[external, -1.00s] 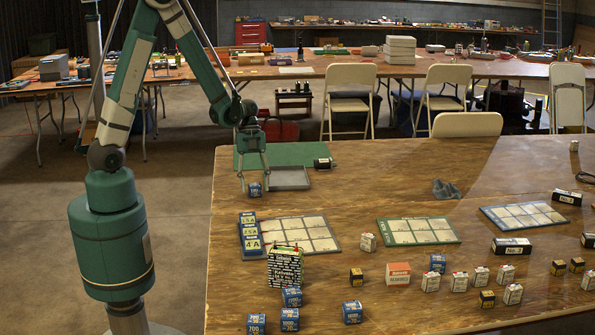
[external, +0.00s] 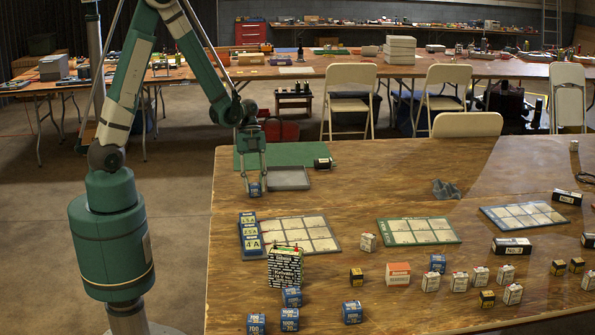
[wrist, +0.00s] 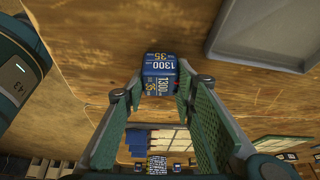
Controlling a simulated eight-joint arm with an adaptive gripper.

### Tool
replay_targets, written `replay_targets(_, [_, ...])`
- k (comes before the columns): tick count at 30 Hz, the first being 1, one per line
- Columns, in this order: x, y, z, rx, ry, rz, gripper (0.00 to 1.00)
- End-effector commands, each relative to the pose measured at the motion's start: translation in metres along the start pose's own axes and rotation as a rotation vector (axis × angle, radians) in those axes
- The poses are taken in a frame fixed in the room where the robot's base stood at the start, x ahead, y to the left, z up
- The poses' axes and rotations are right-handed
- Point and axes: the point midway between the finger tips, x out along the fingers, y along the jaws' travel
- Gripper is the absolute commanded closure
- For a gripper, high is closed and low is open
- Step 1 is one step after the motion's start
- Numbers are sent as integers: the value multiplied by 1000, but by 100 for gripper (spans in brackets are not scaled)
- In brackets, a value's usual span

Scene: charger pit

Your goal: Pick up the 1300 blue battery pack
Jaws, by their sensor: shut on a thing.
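The blue 1300 battery pack (external: 254,190) is at the left side of the wooden table, near the grey tray. In the wrist view the blue pack (wrist: 159,66) shows its white "1300" and yellow "35" markings. My gripper (external: 254,184) points down at it, with a finger on each side. In the wrist view my gripper (wrist: 159,88) is shut on the pack, its green-padded fingers against the sides. I cannot tell whether the pack touches the table.
The grey tray (external: 289,187) lies just right of my gripper, with a green mat (external: 290,153) behind. Several other blue packs (external: 352,312) and boxes stand nearer the front. The table centre is mostly clear.

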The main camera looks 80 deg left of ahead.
Motion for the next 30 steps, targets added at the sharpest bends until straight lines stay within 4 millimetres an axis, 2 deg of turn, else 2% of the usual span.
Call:
replay_targets(5, [-3,0,-1,0,0,0,88])
replay_targets(11, [-15,0,-6,0,0,0,88])
replay_targets(24, [-68,0,-28,0,0,0,88])
replay_targets(30, [-86,0,-36,0,0,0,88])
